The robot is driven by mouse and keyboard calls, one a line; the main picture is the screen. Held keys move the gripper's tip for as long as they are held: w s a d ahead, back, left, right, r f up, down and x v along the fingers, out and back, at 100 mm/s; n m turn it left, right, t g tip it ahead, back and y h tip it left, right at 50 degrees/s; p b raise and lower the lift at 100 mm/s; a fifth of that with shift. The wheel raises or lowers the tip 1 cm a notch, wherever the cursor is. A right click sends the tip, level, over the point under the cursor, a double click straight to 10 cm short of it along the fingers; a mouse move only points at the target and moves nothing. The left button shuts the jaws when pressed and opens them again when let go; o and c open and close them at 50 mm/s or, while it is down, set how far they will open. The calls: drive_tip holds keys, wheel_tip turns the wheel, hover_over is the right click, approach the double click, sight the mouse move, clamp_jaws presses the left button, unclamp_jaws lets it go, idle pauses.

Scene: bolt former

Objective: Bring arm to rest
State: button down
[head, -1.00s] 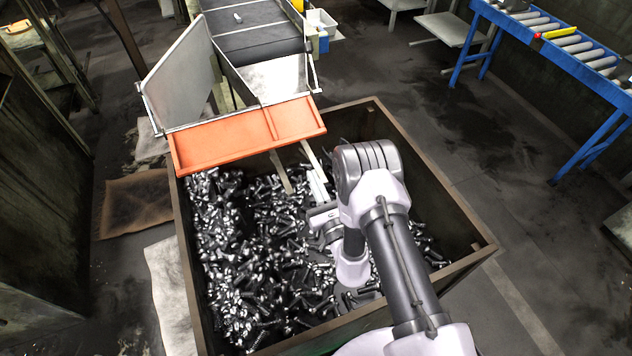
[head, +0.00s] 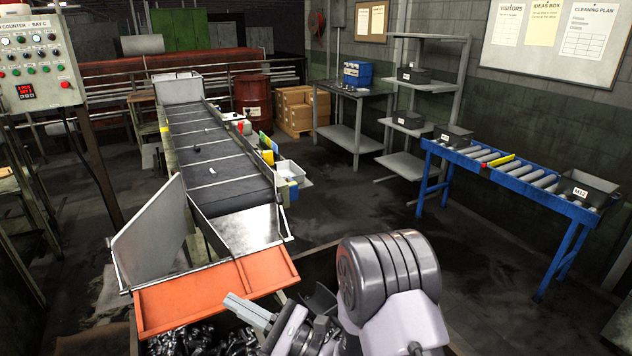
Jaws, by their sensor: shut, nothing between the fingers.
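My arm rises at the bottom right of the head view. My gripper (head: 236,305) extends to the left from it, with its pale fingers together and nothing between them. The fingertips show just in front of the lower edge of the orange chute lip (head: 215,292); I cannot tell how far apart they are in depth. Part of the gripper body is hidden by my wrist and the bottom edge of the picture.
A bin of loose bolts (head: 205,338) lies below the chute, mostly out of view. A conveyor (head: 215,165) runs back from it. A blue roller table (head: 510,178) with grey boxes stands right. A control panel (head: 38,62) stands left. Dark floor lies clear between conveyor and roller table.

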drive_tip(key=s+r+n+g+h, duration=0.2)
drive_tip(key=s+r+n+g, duration=0.65)
drive_tip(key=s+g, duration=0.2)
drive_tip(key=s+d+f+n+g+h, duration=0.1)
drive_tip(key=s+d+n+h, duration=0.45)
drive_tip(key=s, duration=0.45)
drive_tip(key=d+f+n+t+h+b, duration=0.1)
drive_tip(key=d+t+h, duration=0.9)
drive_tip(key=d, duration=1)
drive_tip(key=shift+h, duration=0.65)
drive_tip(key=c, duration=2.1)
unclamp_jaws()
